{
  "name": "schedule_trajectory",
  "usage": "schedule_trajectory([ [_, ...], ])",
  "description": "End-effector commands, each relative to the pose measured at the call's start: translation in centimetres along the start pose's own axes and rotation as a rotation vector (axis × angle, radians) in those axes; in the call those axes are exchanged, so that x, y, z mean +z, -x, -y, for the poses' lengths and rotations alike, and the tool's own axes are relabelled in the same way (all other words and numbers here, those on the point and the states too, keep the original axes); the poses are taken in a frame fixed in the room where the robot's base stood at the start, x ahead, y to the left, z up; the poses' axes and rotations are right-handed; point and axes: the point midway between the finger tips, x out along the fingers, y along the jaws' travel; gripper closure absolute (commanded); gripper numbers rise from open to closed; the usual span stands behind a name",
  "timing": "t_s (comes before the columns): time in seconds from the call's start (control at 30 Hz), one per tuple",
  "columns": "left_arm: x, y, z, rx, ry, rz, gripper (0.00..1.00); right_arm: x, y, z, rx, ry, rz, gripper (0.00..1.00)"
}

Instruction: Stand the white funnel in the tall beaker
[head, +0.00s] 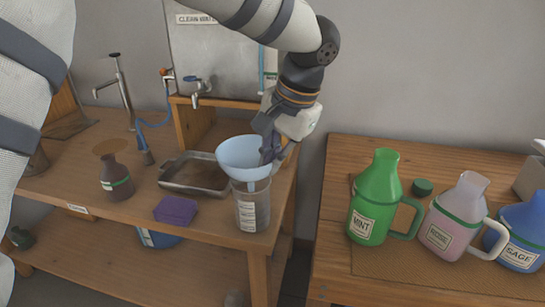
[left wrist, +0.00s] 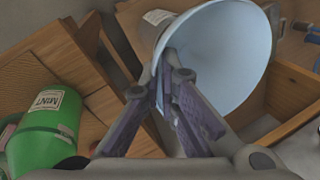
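The funnel (head: 243,152) looks pale blue-white and is upright, with its wide mouth up. It is over the tall clear beaker (head: 251,207), which has a white label and stands at the right end of the left bench. The funnel's lower end overlaps the beaker's mouth; I cannot tell how deep it is inside. My left gripper (head: 269,150) is at the funnel's right side, shut on its wall. The left wrist view shows the fingers (left wrist: 168,75) against the funnel (left wrist: 225,55), with the fingertips partly hidden. My right gripper does not show.
A metal tray (head: 180,187), a purple block (head: 176,210) and a dark bottle (head: 115,180) stand left of the beaker. A green mint jug (head: 373,205), a pink jug (head: 452,225) and a blue sage jug (head: 520,240) stand on the right table, across a gap.

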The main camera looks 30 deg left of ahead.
Motion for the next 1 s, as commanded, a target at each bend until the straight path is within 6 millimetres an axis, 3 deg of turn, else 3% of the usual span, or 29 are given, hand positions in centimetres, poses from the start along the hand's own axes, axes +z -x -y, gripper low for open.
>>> schedule_trajectory([
  [1.0, 0.0, -2.0, -0.6, 0.000, -0.001, 0.001, 1.00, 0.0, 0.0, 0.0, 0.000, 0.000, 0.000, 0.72],
])
